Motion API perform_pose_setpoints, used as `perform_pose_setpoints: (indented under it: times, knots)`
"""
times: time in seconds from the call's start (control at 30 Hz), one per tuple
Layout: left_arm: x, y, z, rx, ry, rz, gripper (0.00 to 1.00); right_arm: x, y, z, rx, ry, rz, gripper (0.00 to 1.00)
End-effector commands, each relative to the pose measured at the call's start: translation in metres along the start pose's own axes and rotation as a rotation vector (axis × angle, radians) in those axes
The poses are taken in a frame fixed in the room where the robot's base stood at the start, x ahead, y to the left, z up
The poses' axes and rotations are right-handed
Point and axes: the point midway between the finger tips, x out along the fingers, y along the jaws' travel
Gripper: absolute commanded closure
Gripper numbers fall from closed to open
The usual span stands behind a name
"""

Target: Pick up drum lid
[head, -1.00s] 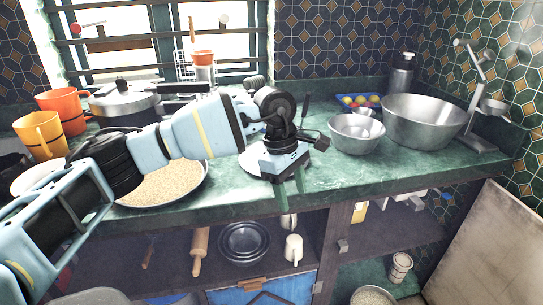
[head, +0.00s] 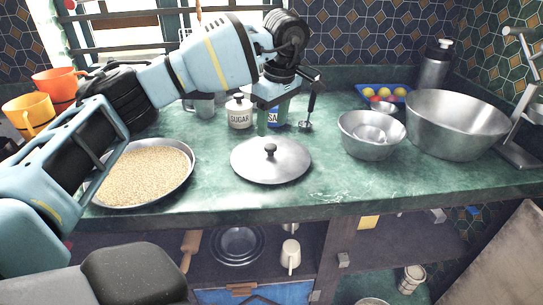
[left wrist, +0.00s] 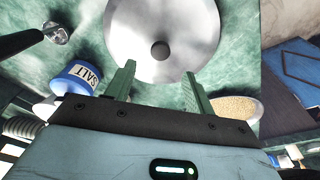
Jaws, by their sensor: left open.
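The drum lid (head: 287,168) is a round grey metal lid with a dark knob (head: 270,149) at its middle. It lies flat on the green counter in the head view, and it also shows at the top of the left wrist view (left wrist: 190,30). My left gripper (head: 273,122) is above and behind the lid in the head view. Its two green fingers are apart and empty, and in the left wrist view (left wrist: 160,82) the knob lies beyond and between the fingertips. My right gripper is not in view.
A tray of grain (head: 146,174) lies left of the lid. Sugar (head: 240,112) and salt (head: 282,110) canisters stand behind it, close to my gripper. Metal bowls (head: 366,141) (head: 450,128) stand to the right. The counter's front edge (head: 330,207) is near the lid.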

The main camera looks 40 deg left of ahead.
Motion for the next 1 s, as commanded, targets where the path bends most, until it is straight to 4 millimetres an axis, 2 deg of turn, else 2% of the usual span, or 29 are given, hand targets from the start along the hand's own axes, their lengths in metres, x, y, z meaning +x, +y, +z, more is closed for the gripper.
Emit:
perform_pose_setpoints:
  times: [0.07, 0.27, 0.5, 0.63, 0.93, 1.0]
  knots:
    - [0.009, 0.0, 0.0, 0.001, 0.001, -0.002, 0.46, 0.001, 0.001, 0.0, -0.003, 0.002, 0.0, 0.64]
    - [0.014, 0.0, 0.001, 0.001, 0.0, 0.0, 0.46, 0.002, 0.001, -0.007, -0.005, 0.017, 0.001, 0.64]
    - [0.047, -0.002, 0.004, 0.0, 0.0, -0.003, 0.46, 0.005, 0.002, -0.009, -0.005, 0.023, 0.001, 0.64]
    - [0.059, -0.002, 0.005, 0.001, 0.0, -0.001, 0.46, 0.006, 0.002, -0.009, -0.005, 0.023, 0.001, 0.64]
    - [0.062, -0.002, 0.005, 0.001, -0.001, 0.001, 0.46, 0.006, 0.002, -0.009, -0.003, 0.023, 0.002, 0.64]
    - [0.062, -0.002, 0.005, 0.001, -0.001, 0.001, 0.56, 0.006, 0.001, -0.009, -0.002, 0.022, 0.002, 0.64]
